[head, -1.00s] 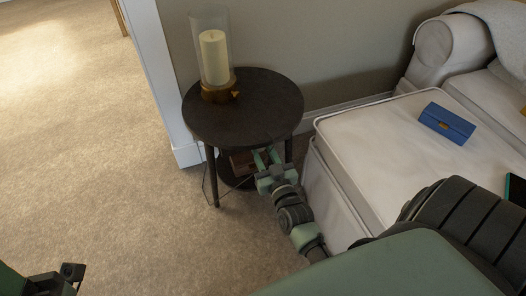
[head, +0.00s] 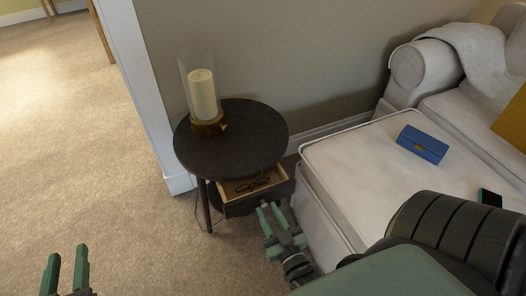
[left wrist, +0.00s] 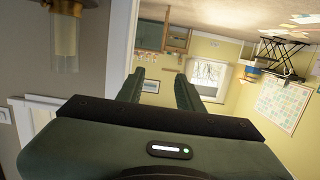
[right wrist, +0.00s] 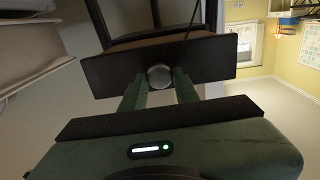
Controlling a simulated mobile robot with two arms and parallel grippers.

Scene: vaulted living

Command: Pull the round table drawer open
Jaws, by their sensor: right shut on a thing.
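The round table (head: 250,135) is dark, with thin legs. Its drawer (head: 236,189) stands out from under the top, showing a pale wooden inside with a dark thin-framed object (head: 252,186), perhaps glasses, in it. My right gripper (head: 271,207) is at the drawer front. In the right wrist view, its fingers are shut on the round metal knob (right wrist: 159,76) of the dark drawer front (right wrist: 211,62). My left gripper (head: 67,262) is open and empty over the carpet at the lower left, far from the table; its spread fingers also show in the left wrist view (left wrist: 159,90).
A candle (head: 202,96) in a glass holder stands on the tabletop. A white sofa (head: 335,165) is close at the right, with a blue purse (head: 422,144) and a phone (head: 490,198) on its seat. A wall is behind the table. Carpet at the left is clear.

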